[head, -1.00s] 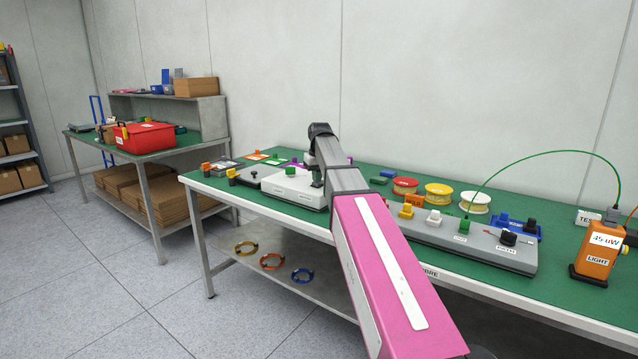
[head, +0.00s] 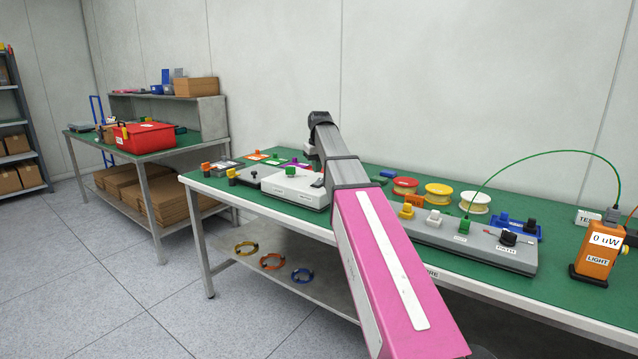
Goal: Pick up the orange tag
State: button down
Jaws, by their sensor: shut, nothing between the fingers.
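An orange tag (head: 255,156) lies flat on the green bench top, near its far left end, small in the head view. A green tag (head: 276,161) and a purple tag (head: 298,164) lie to its right. My gripper (head: 310,152) hangs from the end of my arm above the far side of the white box (head: 293,184), right of the orange tag and apart from it. It is small and partly hidden by my arm, and looks shut and empty.
A grey panel with coloured knobs (head: 470,246), several cable spools (head: 438,192) and an orange light meter (head: 597,250) reading 0 uW stand to the right. Coloured rings (head: 272,261) lie on the lower shelf.

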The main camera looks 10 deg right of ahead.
aim_at(417, 201)
jog(key=k, duration=1)
